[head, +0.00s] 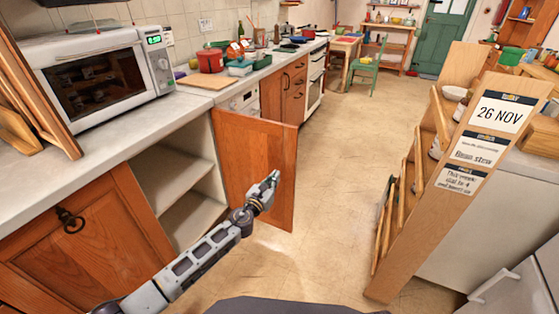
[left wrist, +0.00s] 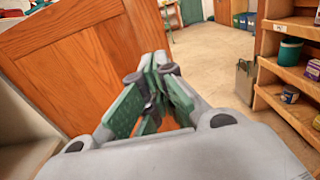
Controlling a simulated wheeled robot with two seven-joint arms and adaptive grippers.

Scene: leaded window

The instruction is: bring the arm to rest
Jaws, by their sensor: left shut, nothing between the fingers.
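My left gripper (head: 272,180) is in front of an open wooden cupboard door (head: 252,150) in the head view, with its arm reaching in from the lower left. In the left wrist view its green fingers (left wrist: 155,85) are together with nothing between them, and the wooden door (left wrist: 70,60) fills the left side close by. Whether the fingers touch the door I cannot tell. The cupboard (head: 175,170) beside the door stands open and its shelves look empty. My right gripper does not show.
A white microwave (head: 95,75) stands on the left worktop (head: 60,180). A wooden shelf unit with label cards (head: 480,140) stands at the right; shelves also show in the left wrist view (left wrist: 290,75). The tiled floor (head: 330,150) between is clear. A green chair (head: 365,75) stands farther back.

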